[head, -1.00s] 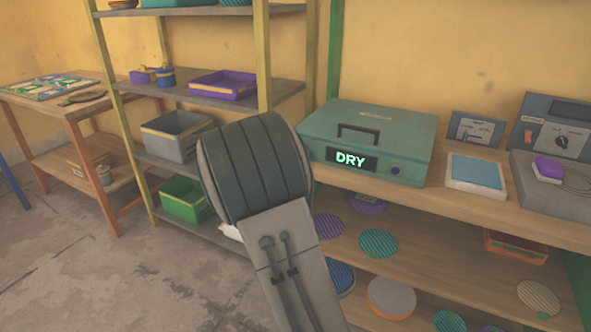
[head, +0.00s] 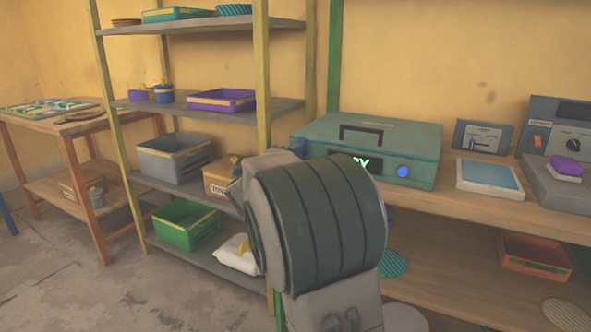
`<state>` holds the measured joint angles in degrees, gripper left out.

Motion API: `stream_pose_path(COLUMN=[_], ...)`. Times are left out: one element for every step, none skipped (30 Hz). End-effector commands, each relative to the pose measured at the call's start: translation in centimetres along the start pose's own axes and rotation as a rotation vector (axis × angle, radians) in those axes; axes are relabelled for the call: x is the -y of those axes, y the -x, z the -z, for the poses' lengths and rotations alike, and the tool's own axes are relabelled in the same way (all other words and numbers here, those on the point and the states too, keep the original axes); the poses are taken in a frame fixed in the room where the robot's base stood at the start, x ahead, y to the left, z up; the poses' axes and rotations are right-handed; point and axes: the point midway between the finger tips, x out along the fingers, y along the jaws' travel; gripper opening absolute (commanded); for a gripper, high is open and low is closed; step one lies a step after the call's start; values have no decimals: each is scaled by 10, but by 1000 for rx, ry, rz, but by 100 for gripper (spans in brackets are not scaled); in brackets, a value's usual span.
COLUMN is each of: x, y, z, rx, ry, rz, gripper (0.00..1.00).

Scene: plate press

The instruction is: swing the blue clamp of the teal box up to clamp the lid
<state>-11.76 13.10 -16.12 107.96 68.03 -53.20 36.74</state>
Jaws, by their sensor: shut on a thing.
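The teal box (head: 425,160) stands on the wooden bench with its lid (head: 405,132) down. A dark handle (head: 361,133) is on the lid. A round blue lamp (head: 402,171) glows on the front. My arm's large dark joint stands in front of the box. My gripper is hidden behind the arm, so its hold on anything cannot be seen.
Right of the box are a small panel (head: 483,135), a pale tray with a blue top (head: 489,176) and a grey unit (head: 555,183) with a purple block (head: 566,167). A shelf rack (head: 197,105) with bins stands close on the left. An orange tray (head: 535,254) is below the bench.

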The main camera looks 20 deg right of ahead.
Motion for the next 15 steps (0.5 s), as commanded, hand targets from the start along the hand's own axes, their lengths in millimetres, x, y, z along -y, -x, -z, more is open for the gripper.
stream_pose_path(x=[-3, -3, -3, -2, -2, -2, -2, -2, -2, -1, -1, -1, -1, -1, -1], y=[0, 0, 0, 0, 0, 0, 0, 0, 0, 0, 0, 0, 0, 0, 0], z=[0, 0, 0, 0, 0, 0, 0, 0, 0, 0, 0, 0, 0, 0, 0], rx=[1, 1, 1, 1, 1, 1, 1, 1, 1, 1, 1, 1, 1, 1, 1], ry=[-14, -22, -32, -38, -44, -50, -53, -56, -59, -60, -61, -62, -63, -63, -63], rz=[-1, -1, -1, -1, -1, -1, -1, -1, -2, -2, -2, -2, -2, -2, -2], gripper=[21, 21, 21, 21, 21, 21, 21, 21, 21, 21, 21, 21, 21, 21, 21])
